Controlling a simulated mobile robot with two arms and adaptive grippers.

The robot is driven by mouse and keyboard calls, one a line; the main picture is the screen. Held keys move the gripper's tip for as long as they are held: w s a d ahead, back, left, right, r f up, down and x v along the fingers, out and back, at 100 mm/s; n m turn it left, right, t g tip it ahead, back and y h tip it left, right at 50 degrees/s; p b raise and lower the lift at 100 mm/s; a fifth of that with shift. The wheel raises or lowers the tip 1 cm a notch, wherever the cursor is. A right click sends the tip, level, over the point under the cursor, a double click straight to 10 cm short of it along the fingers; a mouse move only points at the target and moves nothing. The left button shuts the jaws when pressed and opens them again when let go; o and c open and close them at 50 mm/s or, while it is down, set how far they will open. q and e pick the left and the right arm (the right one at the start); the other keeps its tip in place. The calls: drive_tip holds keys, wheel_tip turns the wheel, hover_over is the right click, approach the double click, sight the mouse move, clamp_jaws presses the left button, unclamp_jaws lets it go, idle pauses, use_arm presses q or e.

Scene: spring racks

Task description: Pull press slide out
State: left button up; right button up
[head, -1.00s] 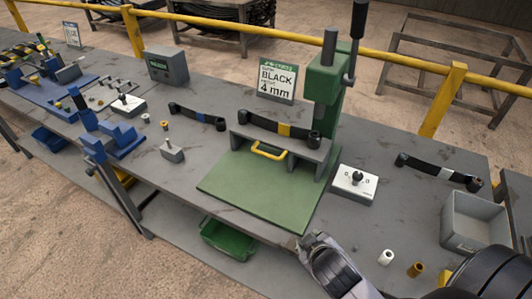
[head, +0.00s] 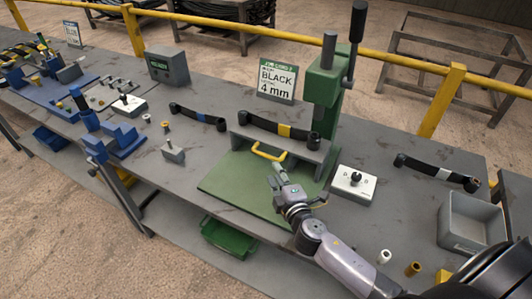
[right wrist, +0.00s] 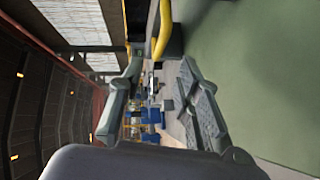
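The green press (head: 327,85) stands on the grey workbench, with its flat green base plate (head: 225,185) toward me. The press slide is a grey part under the press, with a yellow handle (head: 268,151) on its front. A black leaf spring with a yellow band (head: 262,126) lies across its top. My right gripper (head: 275,170) is low over the base plate, just in front of the handle. In the right wrist view its two fingers (right wrist: 158,95) are apart with nothing between them. The yellow handle (right wrist: 163,30) shows there beyond the fingertips. My left gripper is out of view.
A white control box with a black knob (head: 354,182) stands right of the press. A grey bin (head: 470,222) and small cylinders are at the right. A small grey block (head: 173,151) with a pin is left. A "BLACK 4 mm" sign (head: 277,80) stands behind.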

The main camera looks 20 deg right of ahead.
sight(266, 156)
drive_tip(key=w, duration=0.3)
drive_tip(key=w+f, duration=0.1)
drive_tip(key=w, duration=0.2)
drive_tip(key=w+d, duration=0.1)
drive_tip(key=w, duration=0.3)
drive_tip(key=shift+w+f+p, duration=0.1)
drive_tip(key=shift+f+p, duration=0.2)
drive_tip(key=shift+p, duration=0.05)
drive_tip(key=shift+c, duration=0.5)
clamp_jaws()
